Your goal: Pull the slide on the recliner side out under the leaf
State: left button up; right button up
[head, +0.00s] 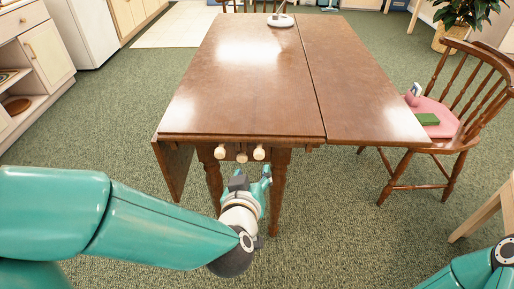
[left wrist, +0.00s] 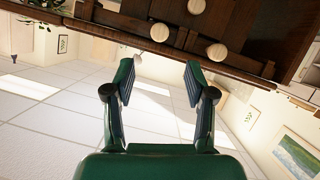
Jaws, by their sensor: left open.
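The wooden drop-leaf table (head: 240,90) has its right leaf (head: 360,85) raised level with the top and its left leaf (head: 174,168) hanging down. Three pale round knobs show at the near end under the top: a left knob (head: 219,151), a middle knob (head: 241,156) and a right knob (head: 259,152). They also show in the left wrist view, one of them near the fingers (left wrist: 159,32). I cannot tell which one belongs to the recliner-side slide. My left gripper (head: 253,175) is open and empty just below the knobs, pointing up at them, apart from them.
A wooden chair (head: 448,150) with a pink cushion and a green item stands right of the table. A white round object (head: 280,20) sits at the table's far end. Cabinets (head: 38,50) line the left. Carpet is clear around the near end. No recliner shows.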

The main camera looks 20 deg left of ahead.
aim_at(258, 156)
pick_arm(q)
jog(key=x, duration=1)
jog(key=shift+w+f, duration=0.1)
jog(key=shift+f, duration=0.05)
jog(key=shift+w+a+f, duration=0.1)
jog(key=shift+w+f, duration=0.05)
jog(key=shift+w, duration=0.35)
pick_arm(e)
jog(key=shift+r, duration=0.25)
